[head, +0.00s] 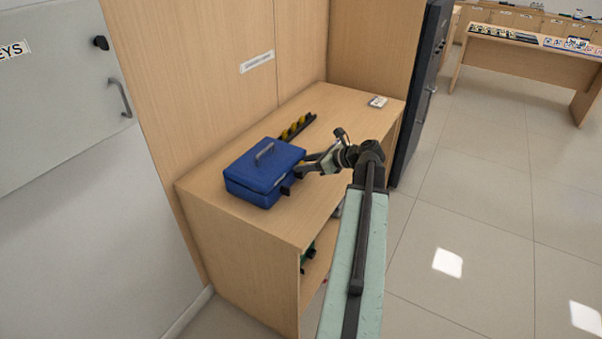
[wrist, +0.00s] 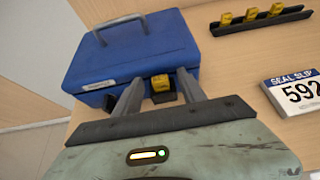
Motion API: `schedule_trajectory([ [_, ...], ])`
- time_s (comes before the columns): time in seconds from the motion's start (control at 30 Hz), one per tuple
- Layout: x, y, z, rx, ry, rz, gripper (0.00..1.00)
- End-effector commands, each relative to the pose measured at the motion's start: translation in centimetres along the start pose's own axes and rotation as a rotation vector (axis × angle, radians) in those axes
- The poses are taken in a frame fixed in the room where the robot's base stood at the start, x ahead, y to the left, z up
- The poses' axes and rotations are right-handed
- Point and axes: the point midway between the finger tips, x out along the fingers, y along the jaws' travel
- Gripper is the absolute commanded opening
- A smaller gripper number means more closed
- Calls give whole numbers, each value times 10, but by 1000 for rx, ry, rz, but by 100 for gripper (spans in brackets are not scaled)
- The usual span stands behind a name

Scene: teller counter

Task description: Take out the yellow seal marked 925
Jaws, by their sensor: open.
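Three yellow seals (wrist: 250,14) stand in a black rack (wrist: 262,24) in the wrist view; their markings are too small to read. The rack also shows behind the blue box in the head view (head: 309,122). Another yellow seal (wrist: 160,83) sits at the front of the closed blue box (wrist: 125,52), by its dark latch; I cannot read a number on it. My gripper (wrist: 159,88) is open, one finger on each side of this seal. In the head view my gripper (head: 299,168) is at the right side of the blue box (head: 262,173).
A white seal slip (wrist: 294,92) reads 592, cut by the picture's edge. It lies on the wooden counter (head: 345,128), apart from the rack. A wooden wall (head: 215,75) rises behind. Bare counter lies between box and slip; a shelf below holds dark items.

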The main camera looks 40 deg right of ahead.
Motion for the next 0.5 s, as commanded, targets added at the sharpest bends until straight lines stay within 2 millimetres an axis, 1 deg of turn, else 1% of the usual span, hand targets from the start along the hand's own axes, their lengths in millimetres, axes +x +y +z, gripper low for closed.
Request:
schedule_trajectory([
  [0.13,-1,0,1,0,0,-1,48],
  [0.17,-1,0,1,0,0,0,43],
  [0.2,-1,0,1,0,0,0,32],
  [0.27,-1,0,1,0,0,0,15],
  [0.3,-1,0,1,0,0,0,4],
  [0.33,-1,0,1,0,0,0,0],
  [0.5,-1,0,1,0,0,0,0],
])
